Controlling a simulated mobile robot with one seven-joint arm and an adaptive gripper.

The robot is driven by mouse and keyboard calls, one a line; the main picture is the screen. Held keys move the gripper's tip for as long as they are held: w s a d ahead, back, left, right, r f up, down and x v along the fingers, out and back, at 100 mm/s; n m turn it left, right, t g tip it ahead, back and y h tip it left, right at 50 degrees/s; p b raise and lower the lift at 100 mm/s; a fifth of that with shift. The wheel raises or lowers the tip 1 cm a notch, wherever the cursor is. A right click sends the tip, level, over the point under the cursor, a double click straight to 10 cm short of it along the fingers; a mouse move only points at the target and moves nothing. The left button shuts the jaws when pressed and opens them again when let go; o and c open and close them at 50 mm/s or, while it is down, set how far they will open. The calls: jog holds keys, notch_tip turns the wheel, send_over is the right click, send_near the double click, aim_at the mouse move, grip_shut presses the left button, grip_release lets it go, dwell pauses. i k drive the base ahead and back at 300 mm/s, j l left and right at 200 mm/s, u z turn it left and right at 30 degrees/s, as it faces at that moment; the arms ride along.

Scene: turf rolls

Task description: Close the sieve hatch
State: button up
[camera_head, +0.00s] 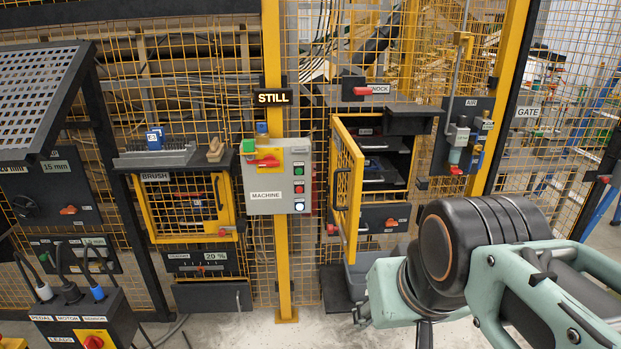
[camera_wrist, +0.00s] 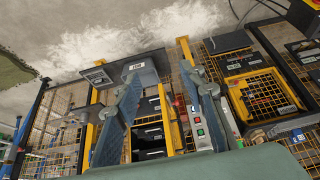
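The hatch (camera_head: 347,178) that stands open is a tall yellow-framed mesh door with a dark handle. It is hinged at the left of a dark cabinet (camera_head: 397,138) and swung outward, seen nearly edge-on. Dark shelves or trays show inside. In the wrist view, which is turned roughly upside down, the open cabinet (camera_wrist: 152,133) and the yellow door edge (camera_wrist: 170,118) lie between and beyond my fingers. My gripper (camera_wrist: 160,76) is open and empty, its fingers wide apart. In the head view my arm fills the lower right, and the fingers cannot be made out. I see no label reading sieve.
The grey machine box (camera_head: 268,195) with buttons stands left of the open door. The yellow-framed brush hatch (camera_head: 190,208) further left looks shut. A red knock handle (camera_head: 370,90) is above the cabinet; an air panel (camera_head: 463,145) is right. Bare floor lies in front.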

aim_at(351, 224)
jog(key=i+j, duration=0.2)
jog(key=i, duration=0.2)
jog(key=i+j, duration=0.2)
jog(key=i, duration=0.15)
jog(key=i+j+u, duration=0.15)
jog(key=i, duration=0.25)
jog(key=z, duration=0.2)
